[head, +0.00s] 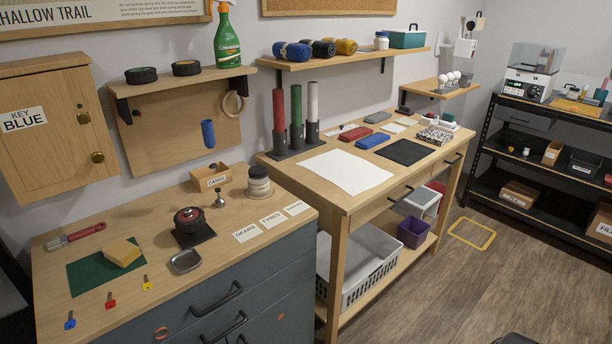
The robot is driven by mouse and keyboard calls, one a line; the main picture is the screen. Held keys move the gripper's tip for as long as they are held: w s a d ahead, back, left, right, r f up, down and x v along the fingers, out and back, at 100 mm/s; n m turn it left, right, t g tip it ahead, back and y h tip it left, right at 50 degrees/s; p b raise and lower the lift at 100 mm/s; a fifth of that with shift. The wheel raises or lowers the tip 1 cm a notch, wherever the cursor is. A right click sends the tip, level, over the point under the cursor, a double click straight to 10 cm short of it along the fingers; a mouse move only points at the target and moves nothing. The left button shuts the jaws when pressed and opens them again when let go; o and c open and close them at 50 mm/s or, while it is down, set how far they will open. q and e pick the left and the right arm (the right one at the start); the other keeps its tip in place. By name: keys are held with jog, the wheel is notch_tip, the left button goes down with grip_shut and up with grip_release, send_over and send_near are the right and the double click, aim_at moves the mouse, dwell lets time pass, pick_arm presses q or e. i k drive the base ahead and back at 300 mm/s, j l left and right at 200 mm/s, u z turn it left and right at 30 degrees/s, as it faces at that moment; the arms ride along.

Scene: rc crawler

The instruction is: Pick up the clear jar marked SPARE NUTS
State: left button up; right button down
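I cannot read the words SPARE NUTS on anything in the head view. A small jar (259,183) with a dark, rounded top and a pale body stands upright at the back right of the grey cabinet's wooden top, beside a small wooden box. A small white jar (381,41) with a dark lid stands on the wall shelf, left of a green box. I cannot tell whether either one is the marked jar. Neither of my grippers shows in this view.
The wooden cabinet top (130,228) also holds a wheel (189,220) on a black stand, a metal dish (186,261), a yellow sponge (122,253) and several keys. A workbench (285,172) stands to its right. Wooden floor (440,290) is open at the lower right.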

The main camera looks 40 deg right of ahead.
aim_at(259, 187)
jog(key=z, duration=0.9)
jog(key=i+j+u, duration=0.2)
jog(key=i+u, duration=0.2)
jog(key=i+j+u, duration=0.15)
jog(key=i+u, duration=0.25)
jog(key=k, duration=0.1)
